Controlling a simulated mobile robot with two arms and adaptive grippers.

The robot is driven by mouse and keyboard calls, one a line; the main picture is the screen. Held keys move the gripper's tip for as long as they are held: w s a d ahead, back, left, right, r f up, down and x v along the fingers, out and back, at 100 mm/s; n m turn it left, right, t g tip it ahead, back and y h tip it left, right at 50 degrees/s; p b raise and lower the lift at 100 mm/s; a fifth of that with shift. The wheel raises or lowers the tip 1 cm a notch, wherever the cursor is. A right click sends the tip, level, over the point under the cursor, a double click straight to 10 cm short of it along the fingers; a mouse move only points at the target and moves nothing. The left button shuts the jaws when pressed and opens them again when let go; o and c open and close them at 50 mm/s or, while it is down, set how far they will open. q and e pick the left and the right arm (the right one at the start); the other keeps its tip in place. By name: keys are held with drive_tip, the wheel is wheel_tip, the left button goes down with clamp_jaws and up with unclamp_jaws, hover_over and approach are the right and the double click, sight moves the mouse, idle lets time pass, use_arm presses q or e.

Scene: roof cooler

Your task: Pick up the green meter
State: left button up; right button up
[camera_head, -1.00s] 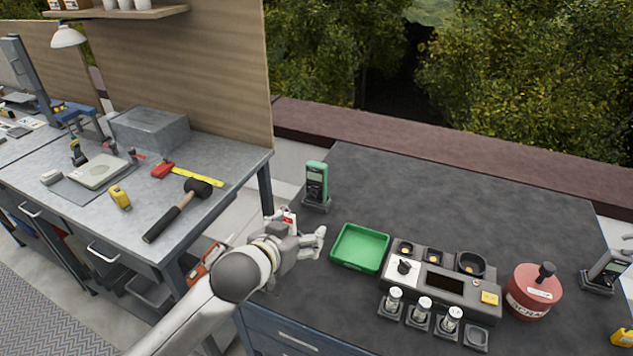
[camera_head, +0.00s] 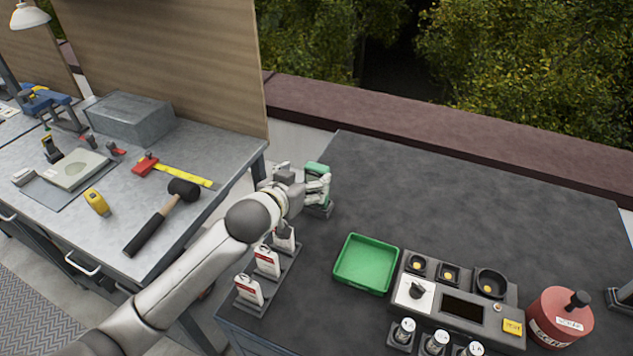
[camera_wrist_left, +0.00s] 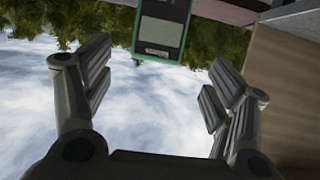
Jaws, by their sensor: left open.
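The green meter (camera_head: 317,169) stands on a dark stand (camera_head: 320,210) at the back left corner of the dark table. My left gripper (camera_head: 306,178) is at the meter and partly covers it in the head view. In the left wrist view, the meter (camera_wrist_left: 162,32), with a grey screen and green rim, shows at the top between the two spread fingers (camera_wrist_left: 158,78). The fingers are open and hold nothing. I cannot tell whether either finger touches the meter. My right gripper is in neither view.
A green tray (camera_head: 366,263) and a grey test console (camera_head: 460,300) stand to the right on the dark table. A red canister (camera_head: 560,318) is at the far right. The table's back middle is clear.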

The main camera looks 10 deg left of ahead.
sight(315, 175)
use_arm(q)
drive_tip(key=shift+x, duration=0.8)
drive_tip(key=shift+w+d+f, duration=0.1)
drive_tip(key=shift+w+f, duration=0.05)
drive_tip(key=shift+w, duration=0.1)
drive_tip(key=shift+w+f, duration=0.1)
drive_tip(key=shift+w, duration=0.1)
drive_tip(key=p+x, duration=0.1)
drive_tip(key=x, duration=0.3)
drive_tip(key=shift+d+f, duration=0.2)
drive_tip(key=shift+f, duration=0.05)
drive_tip(key=shift+w+f, duration=0.15)
drive_tip(key=shift+w, duration=0.15)
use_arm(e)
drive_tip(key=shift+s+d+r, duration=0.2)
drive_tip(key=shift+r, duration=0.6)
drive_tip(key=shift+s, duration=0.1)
